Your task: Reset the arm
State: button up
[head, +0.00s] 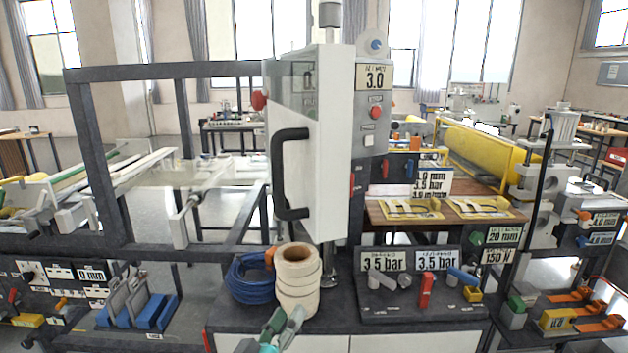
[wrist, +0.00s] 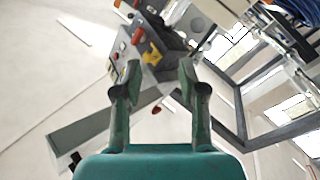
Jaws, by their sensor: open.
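My gripper (head: 284,326) shows at the bottom of the head view, in front of the workbench front and just below the roll of cream tape. In the wrist view my gripper (wrist: 160,78) has its two green fingers apart with nothing between them. It is open and empty. The rest of my arm is mostly out of the head view.
A cream tape roll (head: 298,280) and a blue cable coil (head: 250,279) stand on the dark bench near my gripper. A white machine housing with a black handle (head: 290,174) rises behind. A panel with levers (head: 420,285) is at right. Pale floor (wrist: 50,90) is clear in the wrist view.

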jog(key=s+d+f+n+y, duration=0.2)
jog(key=d+f, duration=0.2)
jog(key=f, duration=0.4)
jog(key=s+d+f+n+y, duration=0.2)
jog(key=s+d+f+y, duration=0.15)
jog(key=f, duration=0.45)
jog(key=s+d+f+g+y, duration=0.2)
jog(key=s+d+f, duration=0.6)
jog(key=s+f, duration=0.15)
jog(key=s+d+f+m+g+y, duration=0.1)
jog(key=s+d, duration=0.1)
jog(key=s, duration=0.6)
jog(key=s+d+f+y, duration=0.1)
jog(key=s+d, duration=0.2)
jog(key=s, duration=0.6)
jog(key=s+d+r+m+h, duration=0.2)
jog(key=s+r+m, duration=0.3)
jog(key=s, duration=0.8)
notch_tip(320, 180, up, 3)
jog(key=shift+d+r, duration=0.1)
jog(key=shift+d, duration=0.45)
